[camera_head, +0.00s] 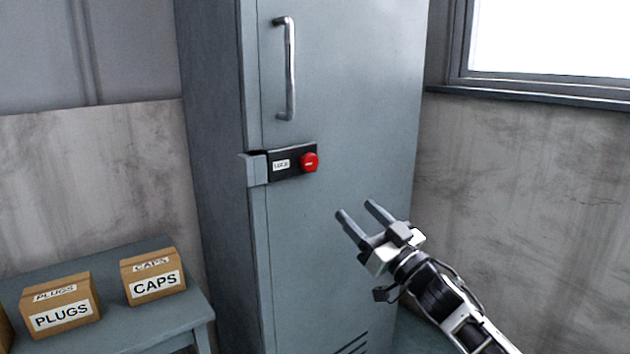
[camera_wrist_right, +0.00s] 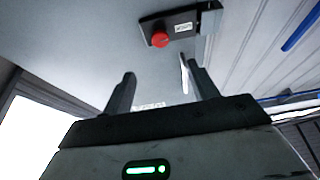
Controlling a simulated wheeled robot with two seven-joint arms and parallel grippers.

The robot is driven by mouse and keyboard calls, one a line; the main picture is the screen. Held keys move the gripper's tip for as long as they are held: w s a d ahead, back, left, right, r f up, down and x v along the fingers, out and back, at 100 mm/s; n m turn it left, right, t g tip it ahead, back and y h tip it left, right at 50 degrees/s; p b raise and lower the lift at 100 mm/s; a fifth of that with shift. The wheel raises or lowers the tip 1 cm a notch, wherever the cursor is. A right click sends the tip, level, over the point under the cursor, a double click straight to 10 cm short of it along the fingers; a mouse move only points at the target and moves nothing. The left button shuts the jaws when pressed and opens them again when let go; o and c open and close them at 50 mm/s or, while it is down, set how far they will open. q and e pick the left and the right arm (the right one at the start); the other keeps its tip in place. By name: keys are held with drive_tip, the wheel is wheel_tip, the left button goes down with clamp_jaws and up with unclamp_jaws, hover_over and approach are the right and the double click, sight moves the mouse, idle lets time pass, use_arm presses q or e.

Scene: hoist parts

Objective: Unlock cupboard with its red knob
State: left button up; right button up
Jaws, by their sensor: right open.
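The tall grey cupboard (camera_head: 345,95) stands in the middle of the head view with its door shut. A black lock plate with a white label (camera_head: 281,165) sits on the door below the handle, and the red knob (camera_head: 310,162) is at the plate's right end. The red knob (camera_wrist_right: 160,40) and lock plate (camera_wrist_right: 184,27) also show at the top of the right wrist view. My right gripper (camera_head: 358,210) is open and empty, below and to the right of the knob, apart from it. In the wrist view its fingers (camera_wrist_right: 158,88) are spread. My left gripper is not in view.
A silver vertical handle (camera_head: 290,70) is on the door above the lock. A bench (camera_head: 165,322) at lower left carries cardboard boxes labelled PLUGS (camera_head: 62,306) and CAPS (camera_head: 154,276). A window (camera_head: 545,40) is at upper right. The space between gripper and knob is clear.

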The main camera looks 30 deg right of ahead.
sight(312, 165)
drive_tip(key=p+x, duration=0.1)
drive_tip(key=x, duration=1.4)
drive_tip(key=shift+w+a+r, duration=0.1)
drive_tip(key=shift+w, duration=0.3)
drive_tip(key=c, duration=1)
